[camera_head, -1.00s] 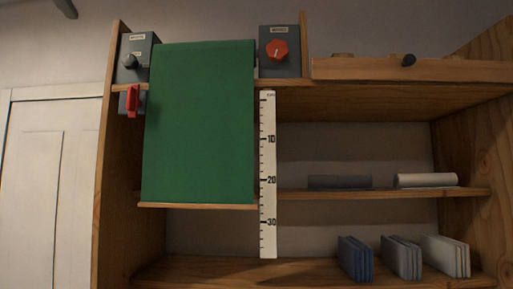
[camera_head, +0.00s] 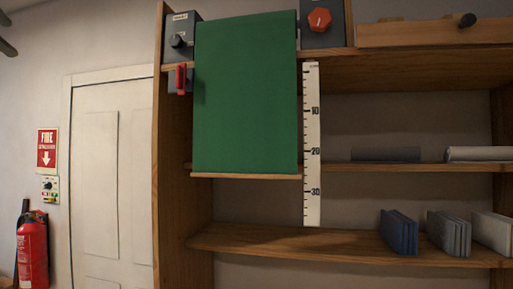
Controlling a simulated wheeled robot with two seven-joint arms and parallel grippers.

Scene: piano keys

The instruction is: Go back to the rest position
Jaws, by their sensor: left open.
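The rest of that arm is out of frame. It appears against the bare wall, well left of the wooden shelf unit (camera_head: 171,190) in the picture. My right gripper is not in view. No piano keys are in view.
The shelf bears a green panel (camera_head: 245,95), a scale strip (camera_head: 312,145), a red-knob box (camera_head: 320,20), and rolls and panels at right. A white door (camera_head: 110,185), fire sign (camera_head: 47,149) and red extinguisher (camera_head: 33,252) are at left.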

